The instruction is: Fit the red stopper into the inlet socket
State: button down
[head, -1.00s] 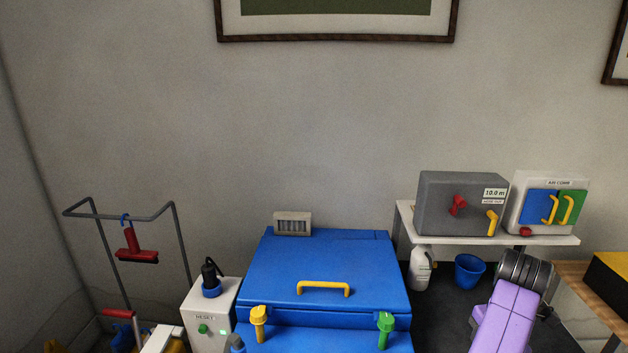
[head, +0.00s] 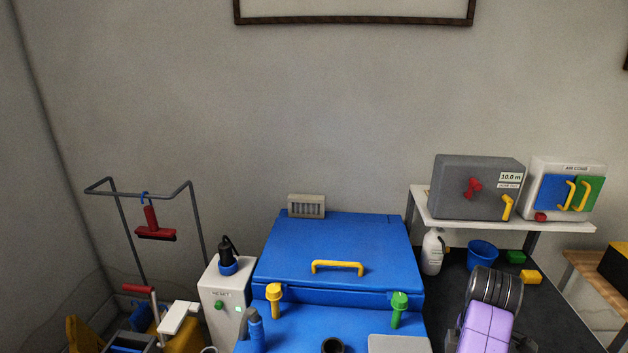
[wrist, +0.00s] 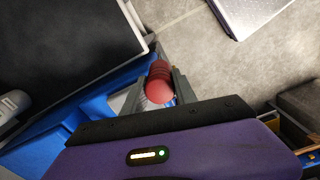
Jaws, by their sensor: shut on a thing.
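My gripper (wrist: 156,92) shows in the wrist view, its two grey fingers shut on the red stopper (wrist: 158,84). The stopper is a ribbed red plug with a rounded end, held between the fingertips. In the head view the gripper and stopper are out of sight; only my purple arm link shows at the lower right. A dark round opening (head: 332,346) sits on the blue machine (head: 290,335) at the bottom edge of the head view. I cannot tell whether it is the inlet socket.
The blue lid (head: 330,240) has a yellow handle (head: 337,267) and yellow and green latches. On the right are a shelf (head: 480,228) with two units, a white bottle (head: 432,252) and a blue bucket (head: 482,254).

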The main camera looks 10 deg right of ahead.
jog(key=s+a+f+m+b, duration=0.2)
jog(key=a+f+m, duration=0.4)
jog(key=a+f, duration=0.1)
jog(key=s+a+f+m+b, duration=0.2)
jog(key=a+f+m, duration=0.4)
jog(key=a, duration=0.3)
jog(key=shift+s+f+b, duration=0.4)
jog(key=shift+s+f, duration=0.1)
jog(key=shift+f, duration=0.1)
